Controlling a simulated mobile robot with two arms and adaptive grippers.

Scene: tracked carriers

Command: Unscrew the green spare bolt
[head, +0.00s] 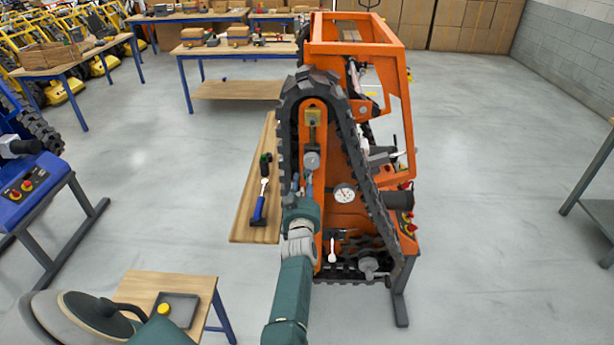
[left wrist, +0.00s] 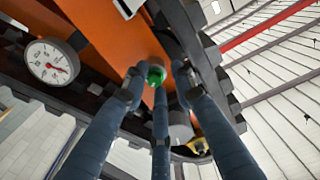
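The green bolt (left wrist: 156,74) shows in the left wrist view, set against the orange side plate of the tracked carrier (head: 359,35). My left gripper (head: 308,184) reaches up to the carrier's track side in the head view, and the bolt is hidden there. In the left wrist view the three blue fingers of my left gripper (left wrist: 158,88) are spread, with gaps between their tips. The bolt shows between the left and right fingertips. I cannot tell whether any finger touches it. My right gripper is not in view.
A dial gauge (head: 344,193) sits on the carrier to the right of my gripper. The black track (head: 350,150) runs close around it. A wooden board (head: 262,165) with a blue-handled tool (head: 260,206) lies to the left. A small table (head: 150,288) stands front left.

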